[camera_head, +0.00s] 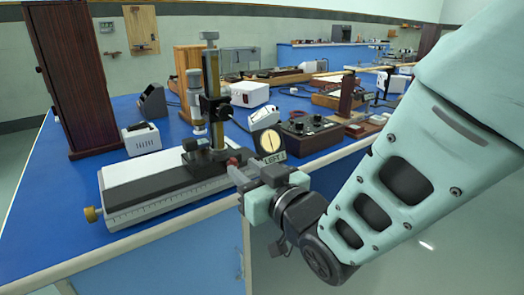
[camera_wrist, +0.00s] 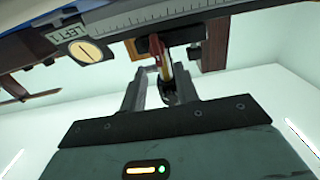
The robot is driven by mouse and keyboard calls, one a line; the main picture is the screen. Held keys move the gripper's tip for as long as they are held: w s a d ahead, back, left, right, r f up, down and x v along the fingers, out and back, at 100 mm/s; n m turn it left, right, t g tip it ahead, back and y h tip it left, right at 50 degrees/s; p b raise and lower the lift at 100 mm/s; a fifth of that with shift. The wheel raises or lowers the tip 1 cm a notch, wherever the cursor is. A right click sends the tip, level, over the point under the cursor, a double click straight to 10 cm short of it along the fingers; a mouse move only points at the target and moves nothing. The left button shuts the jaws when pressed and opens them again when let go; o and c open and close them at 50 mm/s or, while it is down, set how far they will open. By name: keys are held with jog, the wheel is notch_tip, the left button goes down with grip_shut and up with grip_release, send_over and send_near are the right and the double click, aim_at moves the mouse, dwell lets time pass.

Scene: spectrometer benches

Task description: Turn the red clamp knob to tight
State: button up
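The red clamp knob (camera_head: 234,161) shows as a small red spot at the foot of the brass-and-black upright, on the white and black scaled bench (camera_head: 150,190). In the wrist view the knob (camera_wrist: 165,68) is red with a pale edge, seen nearly edge-on, beneath the scale strip. My gripper (camera_head: 240,176) is at the bench's right end, just in front of the knob. In the wrist view my gripper (camera_wrist: 160,84) has its two fingers apart, one on each side of the knob, with a gap visible on the left. Contact on the right is unclear.
A black control box (camera_head: 309,133) and white boxes sit behind on the blue table (camera_head: 62,215). A dark wooden cabinet (camera_head: 72,80) stands at the left. The floor in front is clear.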

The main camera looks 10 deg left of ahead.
aim_at(236, 163)
jog(key=shift+x, duration=2)
grip_shut()
